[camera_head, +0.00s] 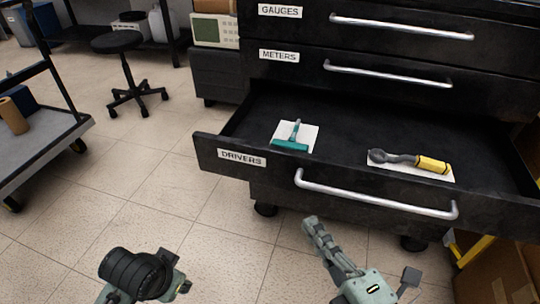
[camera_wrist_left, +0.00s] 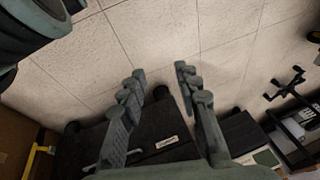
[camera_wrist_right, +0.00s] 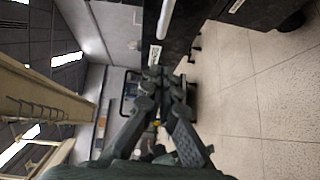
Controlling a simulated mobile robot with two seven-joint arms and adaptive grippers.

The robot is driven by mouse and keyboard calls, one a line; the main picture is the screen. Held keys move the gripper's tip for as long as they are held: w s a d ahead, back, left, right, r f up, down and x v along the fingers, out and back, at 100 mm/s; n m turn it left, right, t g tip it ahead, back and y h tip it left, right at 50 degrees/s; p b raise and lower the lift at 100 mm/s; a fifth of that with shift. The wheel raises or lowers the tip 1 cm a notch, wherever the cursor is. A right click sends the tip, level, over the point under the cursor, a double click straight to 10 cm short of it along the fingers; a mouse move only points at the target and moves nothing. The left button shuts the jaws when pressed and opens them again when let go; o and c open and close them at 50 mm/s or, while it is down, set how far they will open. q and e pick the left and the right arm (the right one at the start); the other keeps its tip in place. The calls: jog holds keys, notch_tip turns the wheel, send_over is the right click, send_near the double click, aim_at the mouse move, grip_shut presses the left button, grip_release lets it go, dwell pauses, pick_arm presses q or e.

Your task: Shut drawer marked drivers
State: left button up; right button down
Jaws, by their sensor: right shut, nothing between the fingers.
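The drawer marked DRIVERS (camera_head: 222,148) is pulled well out of the black cabinet. Its white label (camera_head: 242,157) is on the left of its front, with a silver bar handle (camera_head: 375,197) to the right. Inside lie a teal T-handled tool (camera_head: 291,145) and a yellow-handled tool (camera_head: 432,164), each on a white patch. My right gripper (camera_head: 312,226) is shut and empty, below and in front of the drawer front, apart from the handle. It also shows in the right wrist view (camera_wrist_right: 166,78). My left gripper (camera_wrist_left: 160,72) is open and empty in the left wrist view.
Shut drawers marked GAUGES (camera_head: 280,11) and METERS (camera_head: 279,56) are above. A cart (camera_head: 40,140) stands at the left, a black stool (camera_head: 118,42) behind it. A brown box (camera_head: 500,270) is at the lower right. The floor left of the drawer is clear.

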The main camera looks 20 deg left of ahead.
jog(key=a+n+y, duration=0.1)
jog(key=a, duration=0.1)
send_near(272, 161)
jog(key=x, duration=0.5)
jog(key=shift+s+a+p, duration=0.3)
jog(key=shift+a, duration=0.05)
pick_arm(q)
jog(key=shift+w+a+f, duration=0.25)
jog(key=shift+w+f, duration=0.4)
jog(key=shift+w, duration=0.1)
pick_arm(e)
jog(key=shift+w, duration=0.6)
